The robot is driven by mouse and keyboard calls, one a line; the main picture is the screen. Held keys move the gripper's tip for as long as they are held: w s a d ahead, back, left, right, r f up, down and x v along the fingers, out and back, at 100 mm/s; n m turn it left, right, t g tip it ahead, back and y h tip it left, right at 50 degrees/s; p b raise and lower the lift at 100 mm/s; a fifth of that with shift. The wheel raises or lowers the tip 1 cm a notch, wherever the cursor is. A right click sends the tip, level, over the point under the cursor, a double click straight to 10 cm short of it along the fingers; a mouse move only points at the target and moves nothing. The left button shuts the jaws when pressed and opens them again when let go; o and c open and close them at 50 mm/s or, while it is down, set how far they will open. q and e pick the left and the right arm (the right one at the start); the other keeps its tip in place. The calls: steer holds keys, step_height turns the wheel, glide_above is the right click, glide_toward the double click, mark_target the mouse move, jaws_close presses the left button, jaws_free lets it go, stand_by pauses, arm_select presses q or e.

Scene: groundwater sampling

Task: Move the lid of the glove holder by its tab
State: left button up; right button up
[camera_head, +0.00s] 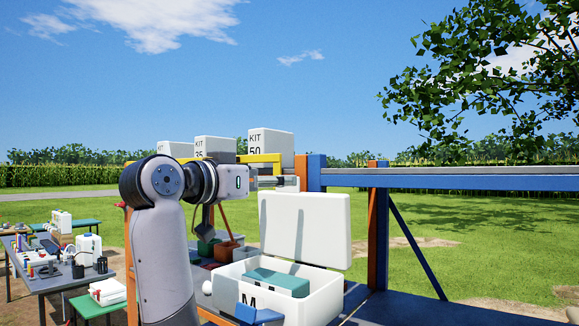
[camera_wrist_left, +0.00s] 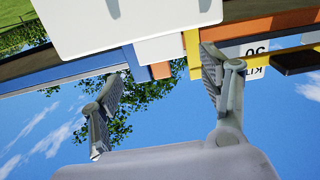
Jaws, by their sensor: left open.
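The glove holder (camera_head: 318,300) is a white box marked M, with teal contents (camera_head: 275,281) inside. Its white lid (camera_head: 318,232) stands raised at the back of the box. In the left wrist view, the lid (camera_wrist_left: 120,12) fills the top, and a pale tab (camera_wrist_left: 163,50) sticks out from its edge. My left gripper (camera_head: 285,183) is just above the lid's top edge in the head view. In the wrist view its fingers (camera_wrist_left: 162,66) are apart, with the tab between or just beyond their tips; I cannot tell which. My right gripper is not in view.
White kit boxes (camera_head: 271,143) stand behind my left gripper. A blue rail (camera_head: 450,180) runs to the right, above a blue bench top (camera_head: 430,309). A grey table with bottles (camera_head: 60,277) stands at the left.

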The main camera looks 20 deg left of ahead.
mark_target(286, 192)
arm_select(q)
steer(key=p+x, duration=0.3)
steer(key=x, duration=0.3)
steer(key=shift+a+r, duration=0.1)
steer(key=shift+r, duration=0.05)
steer(key=shift+w, duration=0.35)
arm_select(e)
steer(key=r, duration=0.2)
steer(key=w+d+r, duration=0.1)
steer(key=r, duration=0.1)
arm_select(q)
steer(key=shift+s, duration=0.1)
steer(key=shift+c, duration=0.5)
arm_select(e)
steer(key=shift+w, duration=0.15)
arm_select(q)
steer(key=shift+c, duration=0.6)
steer(key=c, duration=0.4)
jaws_close()
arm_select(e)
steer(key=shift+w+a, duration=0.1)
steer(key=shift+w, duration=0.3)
